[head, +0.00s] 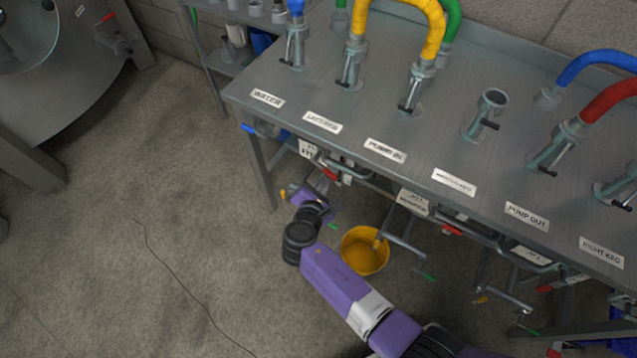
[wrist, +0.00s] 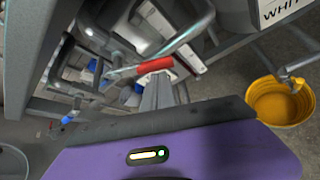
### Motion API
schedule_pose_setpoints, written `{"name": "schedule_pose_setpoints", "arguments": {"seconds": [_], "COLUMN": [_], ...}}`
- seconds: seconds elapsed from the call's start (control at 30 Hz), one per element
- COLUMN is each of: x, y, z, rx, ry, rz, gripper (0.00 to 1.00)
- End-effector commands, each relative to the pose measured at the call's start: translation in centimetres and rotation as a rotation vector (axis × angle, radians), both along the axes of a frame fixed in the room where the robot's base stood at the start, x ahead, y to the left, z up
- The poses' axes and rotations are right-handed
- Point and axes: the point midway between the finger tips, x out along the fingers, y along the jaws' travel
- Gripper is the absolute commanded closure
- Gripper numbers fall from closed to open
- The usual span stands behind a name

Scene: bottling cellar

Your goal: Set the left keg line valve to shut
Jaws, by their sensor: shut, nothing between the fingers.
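A valve with a red lever handle (head: 328,174) sits on the pipework under the bench edge, below the label that seems to read LEFT KEG (head: 322,122). In the wrist view the red handle (wrist: 158,68) lies nearly level across the picture, just beyond my fingertips. My gripper (head: 321,184) is under the bench front, beside this handle; in the wrist view my gripper (wrist: 157,84) is shut and empty. I cannot tell whether the fingers touch the handle. My wrist hides part of the pipework in the head view.
A yellow bucket (head: 364,250) stands on the floor right of my gripper. Pipes with green-tipped and yellow-tipped ends hang under the steel bench (head: 390,120). A white hanging tag (head: 307,149) and a blue lever (head: 249,129) are near the left corner.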

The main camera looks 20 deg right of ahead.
Motion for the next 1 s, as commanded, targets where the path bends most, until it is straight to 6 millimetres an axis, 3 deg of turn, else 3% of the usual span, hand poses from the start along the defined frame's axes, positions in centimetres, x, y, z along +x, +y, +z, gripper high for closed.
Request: {"name": "schedule_pose_setpoints", "arguments": {"seconds": [1.0], "x": [-0.30], "y": [-0.31], "z": [0.90], "rx": [-0.062], "ry": [0.083], "rz": [-0.001], "gripper": [1.00]}}
